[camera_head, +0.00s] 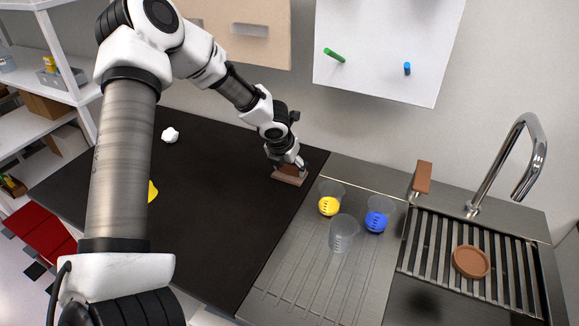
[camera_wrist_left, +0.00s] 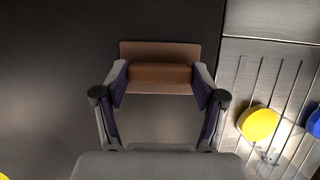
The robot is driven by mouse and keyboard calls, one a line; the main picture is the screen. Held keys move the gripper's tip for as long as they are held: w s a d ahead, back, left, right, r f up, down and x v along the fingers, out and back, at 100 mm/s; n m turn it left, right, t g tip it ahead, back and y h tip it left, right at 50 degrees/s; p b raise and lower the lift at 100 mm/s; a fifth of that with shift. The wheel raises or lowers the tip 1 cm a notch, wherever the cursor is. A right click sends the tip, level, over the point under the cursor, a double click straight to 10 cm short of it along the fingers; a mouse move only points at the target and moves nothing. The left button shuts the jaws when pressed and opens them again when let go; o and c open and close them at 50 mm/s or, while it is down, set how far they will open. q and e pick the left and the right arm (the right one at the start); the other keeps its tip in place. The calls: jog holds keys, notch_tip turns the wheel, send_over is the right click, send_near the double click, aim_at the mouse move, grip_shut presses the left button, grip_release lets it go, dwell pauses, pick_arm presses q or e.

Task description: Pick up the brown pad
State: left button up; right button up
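The brown pad (camera_head: 289,177) lies at the back right of the black tabletop. In the left wrist view the pad (camera_wrist_left: 160,50) has a wide flat base and a narrower raised block. My left gripper (camera_head: 293,163) is down at the pad. In the left wrist view my left gripper's fingers (camera_wrist_left: 160,85) stand on either side of the raised block, with no clear gap at its ends. I cannot tell whether they press on it. The fingers hide part of the pad's sides. My right gripper is in neither view.
Several clear cups, such as one with yellow contents (camera_head: 329,206), stand on the metal drainboard (camera_head: 300,275) to the right. Beyond are a sink rack (camera_head: 437,250), a round brown disc (camera_head: 471,261) and a faucet (camera_head: 500,190). A white lump (camera_head: 170,135) lies left.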

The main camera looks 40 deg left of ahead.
aim_at(289, 166)
pick_arm(q)
jog(key=shift+c, duration=1.3)
jog(key=shift+w+r, duration=0.15)
jog(key=shift+r, duration=0.45)
notch_tip(289, 166, up, 3)
jog(key=shift+f+p, duration=0.15)
jog(key=shift+p, duration=0.15)
jog(key=s+d+b, duration=0.1)
jog(key=s, duration=0.2)
jog(key=s+d+b, duration=0.1)
jog(key=s, duration=0.2)
jog(key=s+d+b, duration=0.1)
jog(key=s, duration=0.3)
jog(key=s+p, duration=0.1)
jog(key=s+r+p, duration=0.1)
jog(key=s+p, duration=0.1)
jog(key=s+d+p, duration=0.1)
jog(key=s+p, duration=0.1)
jog(key=shift+d+r, duration=0.1)
jog(key=shift+r, duration=0.2)
jog(key=shift+s+d+f+p, duration=0.1)
jog(key=shift+s+f+p, duration=0.15)
jog(key=shift+p, duration=0.35)
